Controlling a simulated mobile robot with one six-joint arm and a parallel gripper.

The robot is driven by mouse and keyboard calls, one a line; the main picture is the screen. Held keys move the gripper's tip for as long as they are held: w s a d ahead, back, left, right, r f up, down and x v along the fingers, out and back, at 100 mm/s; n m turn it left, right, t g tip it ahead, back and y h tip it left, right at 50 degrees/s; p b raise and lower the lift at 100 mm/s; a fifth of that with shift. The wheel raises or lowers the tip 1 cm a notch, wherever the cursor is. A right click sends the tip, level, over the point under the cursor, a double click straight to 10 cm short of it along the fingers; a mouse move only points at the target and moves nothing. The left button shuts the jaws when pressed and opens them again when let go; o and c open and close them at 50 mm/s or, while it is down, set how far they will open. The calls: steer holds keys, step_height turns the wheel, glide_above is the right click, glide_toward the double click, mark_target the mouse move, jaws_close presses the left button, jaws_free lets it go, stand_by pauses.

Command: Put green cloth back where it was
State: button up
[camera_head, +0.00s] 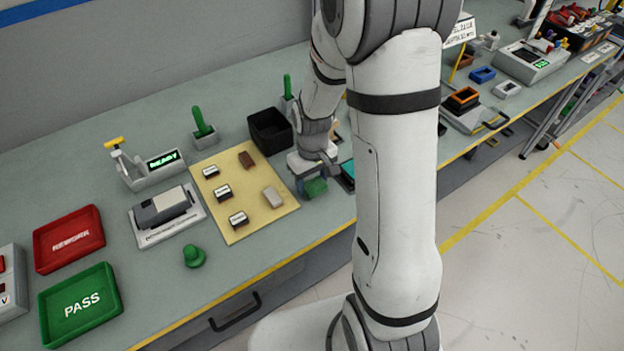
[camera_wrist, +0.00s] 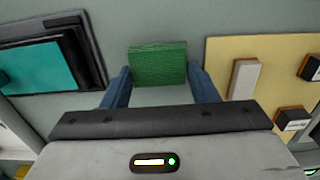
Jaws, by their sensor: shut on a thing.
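The green cloth (camera_wrist: 158,64) is a small textured green block between the two blue fingers of my gripper (camera_wrist: 160,85) in the wrist view. In the head view the green cloth (camera_head: 316,187) shows at the tips of my gripper (camera_head: 312,184), just right of the yellow mat. My gripper is shut on it. I cannot tell whether the cloth touches the bench or hangs just above it. Part of it is hidden by the fingers in the head view.
The yellow mat (camera_head: 245,222) holds several small blocks. A teal-topped dark tray (camera_wrist: 40,65) lies on the other side of the cloth. A black bin (camera_head: 270,130) stands behind. Red (camera_head: 70,257) and green (camera_head: 50,314) trays are at left. My arm hides part of the bench.

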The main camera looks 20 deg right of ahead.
mark_target(312, 183)
steer(key=shift+f, duration=0.35)
steer(key=shift+f, duration=0.15)
steer(key=o, duration=0.9)
steer(key=shift+o, duration=0.2)
step_height(312, 183, up, 11)
steer(key=s+r+m+t, duration=0.3)
steer(key=s+r, duration=0.7)
steer(key=s, duration=0.5)
steer(key=shift+d+m+b, duration=0.25)
steer(key=shift+m+b, duration=0.05)
steer(key=shift+m, duration=0.1)
